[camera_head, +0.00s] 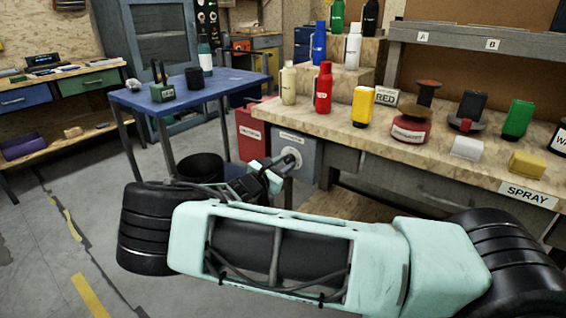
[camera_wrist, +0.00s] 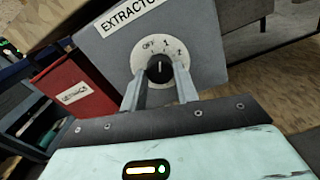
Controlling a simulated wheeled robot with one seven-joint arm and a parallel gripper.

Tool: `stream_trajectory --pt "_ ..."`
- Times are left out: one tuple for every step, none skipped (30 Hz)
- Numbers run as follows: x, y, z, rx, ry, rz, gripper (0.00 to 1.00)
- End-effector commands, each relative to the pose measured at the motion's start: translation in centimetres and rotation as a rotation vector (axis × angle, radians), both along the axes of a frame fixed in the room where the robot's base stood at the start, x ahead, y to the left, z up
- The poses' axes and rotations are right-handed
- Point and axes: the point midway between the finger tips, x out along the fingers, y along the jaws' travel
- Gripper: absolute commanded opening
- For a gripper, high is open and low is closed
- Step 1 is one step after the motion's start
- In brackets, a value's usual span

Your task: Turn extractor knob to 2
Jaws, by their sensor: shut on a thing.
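The extractor knob (camera_wrist: 160,70) is a round black knob with a pale pointer line, in the middle of a white dial (camera_wrist: 188,73) marked OFF, 1 and 2. The line looks close to upright in the wrist view, between OFF and 1; its exact setting is hard to tell. The dial is on the grey extractor box (camera_wrist: 112,55), under a white label (camera_wrist: 130,12). My gripper (camera_wrist: 160,82) is shut on the knob, one finger on each side. In the head view my gripper (camera_head: 279,168) reaches the box (camera_head: 308,150) at the bench front; the knob is hidden there.
A red box (camera_head: 250,132) hangs left of the extractor box; it also shows in the wrist view (camera_wrist: 75,95). The workbench (camera_head: 340,122) above carries bottles and cans. A blue table (camera_head: 180,95) and a black bin (camera_head: 200,167) stand to the left.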

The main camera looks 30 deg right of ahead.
Motion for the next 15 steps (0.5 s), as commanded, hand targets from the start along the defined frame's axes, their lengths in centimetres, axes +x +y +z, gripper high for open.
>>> stream_trajectory --pt "-0.06 0.03 0.13 0.013 -0.042 0.001 0.07" --pt "-0.05 0.05 0.14 0.023 -0.068 0.0 0.07" --pt "-0.05 0.05 0.14 0.036 -0.105 0.0 0.07" --pt "-0.04 0.06 0.13 0.045 -0.131 0.0 0.07" --pt "-0.04 0.06 0.11 0.055 -0.159 0.0 0.07" --pt "-0.05 0.07 0.07 0.069 -0.194 0.001 0.07" --pt "-0.04 0.08 0.06 0.079 -0.221 0.001 0.07" --pt "-0.04 0.08 0.06 0.089 -0.248 0.001 0.07" --pt "-0.04 0.07 0.07 0.102 -0.284 0.001 0.07" --pt "-0.05 0.06 0.07 0.111 -0.311 0.0 0.07" --pt "-0.05 0.04 0.06 0.121 -0.338 0.0 0.07" --pt "-0.06 0.04 0.03 0.133 -0.374 0.0 0.07" --pt "-0.06 0.05 0.0 0.144 -0.401 0.001 0.07" --pt "-0.05 0.07 -0.01 0.154 -0.427 0.001 0.07" --pt "-0.05 0.08 0.0 0.167 -0.462 0.001 0.07"
